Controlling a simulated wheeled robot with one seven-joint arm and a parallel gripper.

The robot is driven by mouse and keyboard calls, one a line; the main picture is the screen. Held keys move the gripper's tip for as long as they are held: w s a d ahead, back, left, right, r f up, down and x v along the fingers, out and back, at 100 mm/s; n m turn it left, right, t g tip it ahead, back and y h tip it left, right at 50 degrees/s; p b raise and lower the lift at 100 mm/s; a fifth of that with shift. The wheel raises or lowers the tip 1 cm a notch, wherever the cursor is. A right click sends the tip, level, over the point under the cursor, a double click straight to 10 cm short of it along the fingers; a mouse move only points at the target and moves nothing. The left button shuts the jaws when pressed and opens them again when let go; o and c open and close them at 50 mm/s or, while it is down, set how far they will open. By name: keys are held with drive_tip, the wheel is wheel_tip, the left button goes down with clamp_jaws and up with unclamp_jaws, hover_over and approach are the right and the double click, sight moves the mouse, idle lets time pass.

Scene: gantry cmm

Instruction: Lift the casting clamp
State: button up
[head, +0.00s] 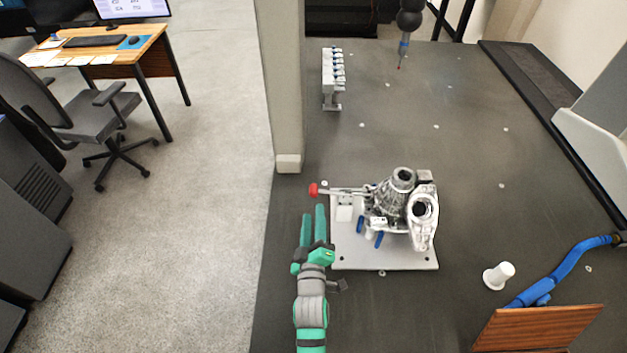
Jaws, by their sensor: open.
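The casting clamp (345,191) has a red-tipped handle (314,190) that points left from a silver lever. The lever lies roughly level and reaches the metal casting (400,205). The clamp and casting are mounted on a light grey fixture plate (385,260). My gripper (314,222) is green and open, with two fingers pointing away from me. It is at the left edge of the plate, nearer to me than the red tip in the picture. Nothing shows between the fingers. The height gap between fingers and handle is hard to tell.
A pale column (281,90) stands behind at the left. A probe (403,50) hangs over the dark table (460,160). A stylus rack (333,80) stands at the back. A white cylinder (499,275), blue articulated arm (565,270) and wooden board (537,328) are at the right.

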sight(313, 195)
drive_tip(key=shift+w+r, duration=0.3)
drive_tip(key=shift+w, duration=0.3)
drive_tip(key=shift+w+r, duration=0.3)
drive_tip(key=shift+w, duration=0.3)
drive_tip(key=shift+w+r, duration=0.1)
drive_tip(key=shift+w, duration=0.55)
drive_tip(key=w, duration=0.9)
drive_tip(key=shift+w, duration=0.3)
clamp_jaws()
